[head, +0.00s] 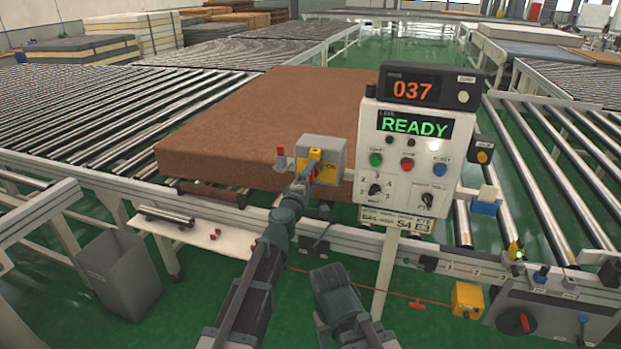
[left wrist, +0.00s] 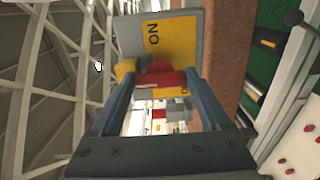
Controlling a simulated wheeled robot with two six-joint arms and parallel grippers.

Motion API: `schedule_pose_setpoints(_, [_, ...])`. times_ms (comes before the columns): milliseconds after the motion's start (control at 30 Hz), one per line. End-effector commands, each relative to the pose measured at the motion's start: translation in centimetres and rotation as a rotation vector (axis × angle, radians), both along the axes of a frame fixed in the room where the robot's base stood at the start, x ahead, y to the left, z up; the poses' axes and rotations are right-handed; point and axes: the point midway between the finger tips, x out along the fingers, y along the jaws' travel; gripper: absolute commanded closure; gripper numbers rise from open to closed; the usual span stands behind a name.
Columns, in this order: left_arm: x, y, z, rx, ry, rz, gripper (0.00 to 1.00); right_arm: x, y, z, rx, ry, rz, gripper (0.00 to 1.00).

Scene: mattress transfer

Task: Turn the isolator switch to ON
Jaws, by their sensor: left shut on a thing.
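The isolator switch (head: 336,146) is a grey box with a yellow face plate, left of the control panel and in front of the brown mattress. In the left wrist view the yellow plate (left wrist: 180,40) shows the word ON sideways. A red handle (left wrist: 165,78) sits at the plate's lower edge, between my fingers. My left gripper (head: 312,165) reaches up to the switch and is shut on the red handle. It also shows in the left wrist view (left wrist: 160,82). The fingers partly hide the handle, so I cannot tell its exact angle.
The control panel (head: 408,148) reads 037 and READY and stands close to the right. The brown mattress (head: 260,115) lies on the rollers behind. A red-capped post (head: 280,158) stands just left of the switch. A grey bin (head: 120,272) is on the green floor at left.

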Motion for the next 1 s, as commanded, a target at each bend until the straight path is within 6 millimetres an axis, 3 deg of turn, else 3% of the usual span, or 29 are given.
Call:
schedule_pose_setpoints(300, [-0.2, -0.1, -0.1, 0.007, -0.002, -0.002, 0.76, 0.0, 0.0, 0.0, 0.0, 0.0, 0.0, 0.41])
schedule_pose_setpoints(333, [-0.2, -0.1, -0.1, 0.007, -0.002, -0.002, 0.17, 0.0, 0.0, 0.0, 0.0, 0.0, 0.0, 0.41])
schedule_pose_setpoints(433, [-0.1, -0.1, -0.1, 0.005, -0.002, -0.002, 0.0, 0.0, 0.0, 0.0, 0.0, 0.0, 0.0, 0.41])
schedule_pose_setpoints(767, [-0.3, 0.1, 0.0, 0.003, -0.001, -0.001, 0.0, 0.0, 0.0, 0.0, 0.0, 0.0, 0.0, 0.41])
schedule_pose_setpoints(1000, [-2.6, 0.8, 0.0, 0.003, -0.001, 0.0, 0.0, 0.0, 0.0, 0.0, 0.0, 0.0, 0.0, 0.41])
